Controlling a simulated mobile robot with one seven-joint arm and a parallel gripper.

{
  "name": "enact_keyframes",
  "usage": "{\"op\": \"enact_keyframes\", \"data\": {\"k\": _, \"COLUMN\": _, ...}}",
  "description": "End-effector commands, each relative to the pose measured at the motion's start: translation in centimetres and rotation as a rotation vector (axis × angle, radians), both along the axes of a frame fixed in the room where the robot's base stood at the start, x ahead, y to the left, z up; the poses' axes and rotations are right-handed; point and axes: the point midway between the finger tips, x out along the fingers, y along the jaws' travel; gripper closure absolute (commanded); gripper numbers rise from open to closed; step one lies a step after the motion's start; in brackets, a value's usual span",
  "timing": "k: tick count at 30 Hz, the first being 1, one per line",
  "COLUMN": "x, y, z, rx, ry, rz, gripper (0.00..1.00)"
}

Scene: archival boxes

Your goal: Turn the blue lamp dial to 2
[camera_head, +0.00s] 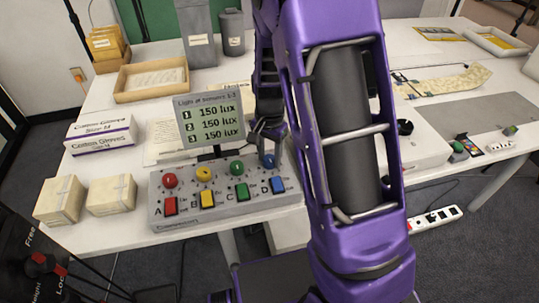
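The blue lamp dial (268,161) is the rightmost round knob on the grey control panel (225,212), above the blue switch (278,185) marked D. Its pointer setting is too small to read. My gripper (267,146) points down right at the blue dial, its fingers covering the dial's upper part. I cannot tell whether the fingers touch it or how far apart they are. The light display (209,120) behind the panel reads 150 lux on lines 1, 2 and 3.
Red (170,181), yellow (204,174) and green (237,168) dials stand left of the blue one, with coloured switches in front. Two cream boxes (110,195) and a glove box (100,135) lie to the left. My purple arm hides the table right of the panel.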

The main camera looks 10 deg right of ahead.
Motion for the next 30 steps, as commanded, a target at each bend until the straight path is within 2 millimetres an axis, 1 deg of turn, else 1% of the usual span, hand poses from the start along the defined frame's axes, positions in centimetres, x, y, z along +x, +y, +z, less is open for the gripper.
{"op": "enact_keyframes", "data": {"k": 1, "x": 0.01, "y": 0.01, "z": 0.02, "rx": 0.000, "ry": 0.000, "rz": 0.000, "gripper": 0.62}}
{"op": "enact_keyframes", "data": {"k": 7, "x": 0.01, "y": 0.00, "z": 0.03, "rx": 0.000, "ry": 0.000, "rz": 0.000, "gripper": 0.98}}
{"op": "enact_keyframes", "data": {"k": 8, "x": 0.01, "y": 0.00, "z": 0.03, "rx": 0.000, "ry": 0.000, "rz": 0.000, "gripper": 1.00}}
{"op": "enact_keyframes", "data": {"k": 14, "x": 0.02, "y": -0.01, "z": 0.03, "rx": 0.000, "ry": 0.000, "rz": 0.008, "gripper": 1.00}}
{"op": "enact_keyframes", "data": {"k": 20, "x": 0.03, "y": -0.03, "z": 0.04, "rx": -0.001, "ry": -0.001, "rz": 0.071, "gripper": 1.00}}
{"op": "enact_keyframes", "data": {"k": 30, "x": 0.04, "y": -0.06, "z": 0.05, "rx": 0.000, "ry": -0.001, "rz": 0.316, "gripper": 1.00}}
